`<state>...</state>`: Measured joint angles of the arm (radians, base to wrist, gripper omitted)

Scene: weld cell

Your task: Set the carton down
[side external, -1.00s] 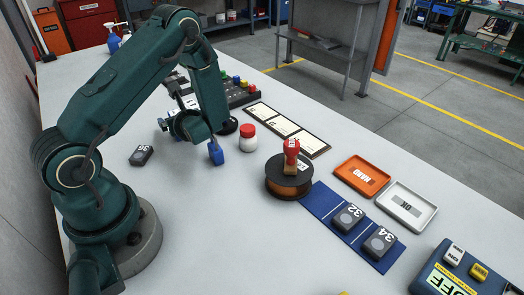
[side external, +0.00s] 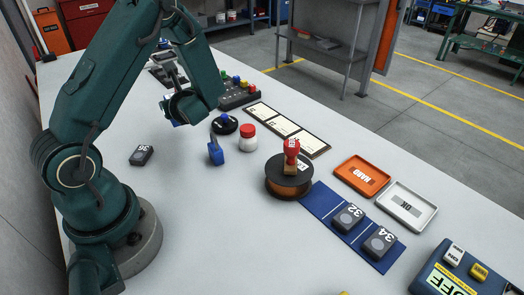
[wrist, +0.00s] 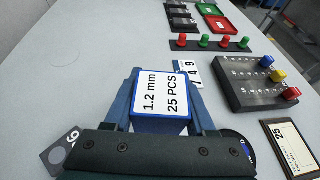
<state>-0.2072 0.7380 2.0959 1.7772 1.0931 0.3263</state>
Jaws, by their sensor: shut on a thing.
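The carton (wrist: 160,92) is a small box with a white top label reading "1.2 mm 25 PCS" and blue sides. It sits between the two blue fingers of my gripper (wrist: 161,100) in the wrist view, and they are shut on it. I cannot tell how far the carton's underside is from the bench.
A black button box (wrist: 262,92) and a "25" card (wrist: 290,143) lie right of the carton. A number card (wrist: 190,72) and a row of pegs (wrist: 205,44) lie beyond it. A white jar with red lid (side external: 248,138) and a blue-handled item (side external: 215,152) stand nearby.

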